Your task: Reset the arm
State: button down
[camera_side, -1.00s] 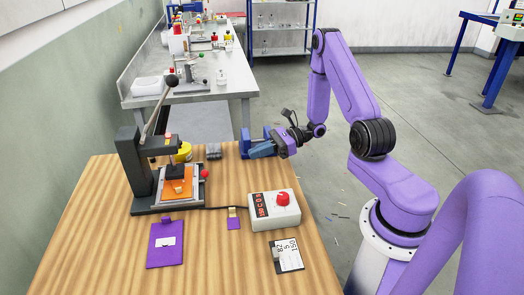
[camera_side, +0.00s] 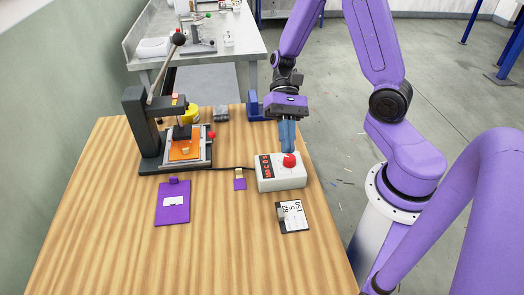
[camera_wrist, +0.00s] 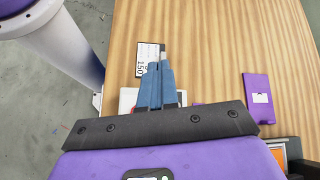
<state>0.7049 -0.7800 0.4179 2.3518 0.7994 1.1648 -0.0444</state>
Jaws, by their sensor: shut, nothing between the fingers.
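My gripper (camera_side: 288,150) points straight down with its blue fingers together and nothing between them. In the side view the fingertips are at the red knob (camera_side: 289,161) on the white control box (camera_side: 283,180); I cannot tell whether they touch it. The box has a dark display with red characters on its left part. In the wrist view the shut fingers (camera_wrist: 162,64) hide most of the white box (camera_wrist: 128,99), and a little red shows beside them.
A lever press (camera_side: 146,125) with an orange plate (camera_side: 184,149) stands at the table's left. A purple card (camera_side: 172,210), a small purple tag (camera_side: 240,183) and a black-and-white label card (camera_side: 293,215) lie on the wooden table (camera_side: 110,240). The table's front is clear.

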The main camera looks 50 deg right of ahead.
jog(key=s+r+n+t+h, duration=0.2)
jog(key=s+n+t+h, duration=0.1)
jog(key=n, duration=0.6)
jog(key=s+r+n+t+h, duration=0.3)
jog(key=s+n+h, duration=0.1)
jog(key=s+n, duration=0.3)
jog(key=n, duration=0.2)
jog(key=shift+s+d+r+n+t+h, duration=0.15)
jog(key=shift+r+n+t+h, duration=0.15)
jog(key=shift+t+h, duration=0.1)
